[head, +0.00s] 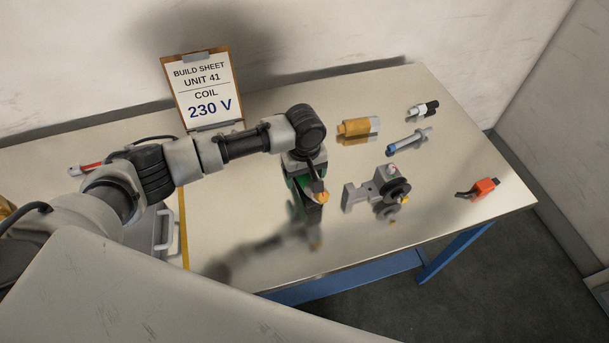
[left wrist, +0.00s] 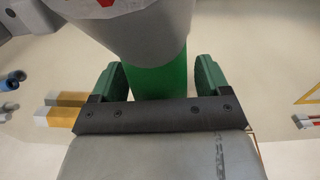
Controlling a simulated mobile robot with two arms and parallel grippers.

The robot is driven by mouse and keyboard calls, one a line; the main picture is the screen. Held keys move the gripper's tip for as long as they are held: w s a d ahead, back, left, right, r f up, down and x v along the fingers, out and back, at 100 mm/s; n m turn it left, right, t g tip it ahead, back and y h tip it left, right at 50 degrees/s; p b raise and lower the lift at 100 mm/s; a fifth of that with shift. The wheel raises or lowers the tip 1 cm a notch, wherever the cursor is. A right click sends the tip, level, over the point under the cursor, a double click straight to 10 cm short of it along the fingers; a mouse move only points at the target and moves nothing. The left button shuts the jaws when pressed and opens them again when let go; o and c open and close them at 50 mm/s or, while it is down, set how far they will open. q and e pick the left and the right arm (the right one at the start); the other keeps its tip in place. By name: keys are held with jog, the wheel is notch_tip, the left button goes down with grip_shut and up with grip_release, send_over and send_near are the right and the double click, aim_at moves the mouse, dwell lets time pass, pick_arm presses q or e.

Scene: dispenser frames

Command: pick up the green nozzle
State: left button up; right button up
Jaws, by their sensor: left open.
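In the left wrist view a bright green part, which I take for the green nozzle (left wrist: 161,84), lies between the two fingers of my left gripper (left wrist: 162,74). A grey rounded piece covers its upper part in that view. The dark green finger pads stand on either side, open, with a gap visible on at least one side. In the head view my left gripper (head: 307,188) points down at the middle of the table and largely hides the nozzle. An orange tip (head: 322,197) shows beside the fingers. My right gripper is not in view.
Right of the gripper stands a grey bracketed fitting (head: 364,195). Behind are a brass fitting (head: 358,129), a blue-tipped rod (head: 408,141) and a black-and-white part (head: 423,111). A red connector (head: 480,188) lies near the right edge. A build sheet (head: 203,92) stands at the back.

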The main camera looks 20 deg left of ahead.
pick_arm(q)
jog(key=c, duration=1.3)
jog(key=shift+w+r, duration=0.1)
jog(key=shift+c, duration=0.6)
jog(key=shift+r, duration=0.1)
